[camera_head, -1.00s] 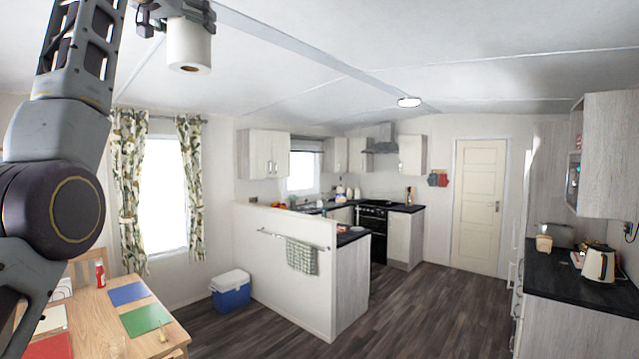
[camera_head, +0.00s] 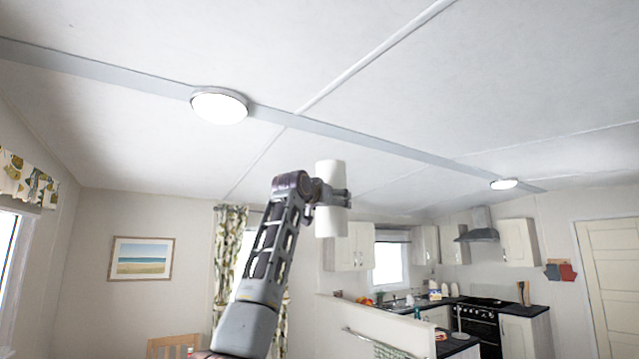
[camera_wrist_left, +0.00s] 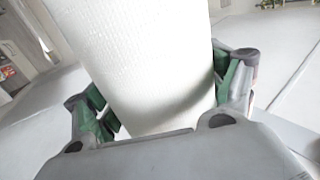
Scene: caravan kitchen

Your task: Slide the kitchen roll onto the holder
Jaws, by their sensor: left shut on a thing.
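The white kitchen roll (camera_head: 330,172) is held upright, high in the air, by my left gripper (camera_head: 334,198), which is shut around its side. In the left wrist view the roll (camera_wrist_left: 135,55) fills the middle, with the fingers of the left gripper (camera_wrist_left: 165,105) on both sides of it. The roll stands clear of any surface. My right gripper is not in view.
A half-height partition wall (camera_head: 385,322) stands below and right of the roll. Behind it are the worktop, the cooker (camera_head: 478,322) and wall cupboards (camera_head: 349,248). A wooden chair (camera_head: 172,346) is at lower left. The air around the roll is free.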

